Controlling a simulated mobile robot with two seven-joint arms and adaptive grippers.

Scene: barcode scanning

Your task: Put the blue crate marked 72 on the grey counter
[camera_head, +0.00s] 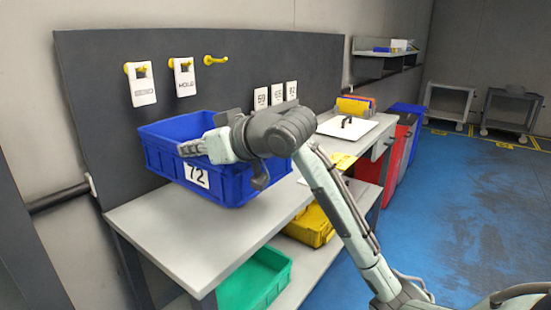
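The blue crate marked 72 (235,188) is upright at the left end of the grey counter (190,245), close to the dark back panel. It appears to rest on the counter top. Its white label with 72 faces the front. My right gripper (188,149) is at the crate's front rim, above the label, and my wrist hides part of the crate's right side and inside. The view does not show whether the fingers are closed on the rim. My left gripper is not in view.
A yellow crate (311,226) and a green crate (256,281) are on the lower shelf. A white board with a black handle (347,127) lies farther along the counter. Red (393,155) and blue bins stand beyond it. The counter's front left is clear; blue floor is open at right.

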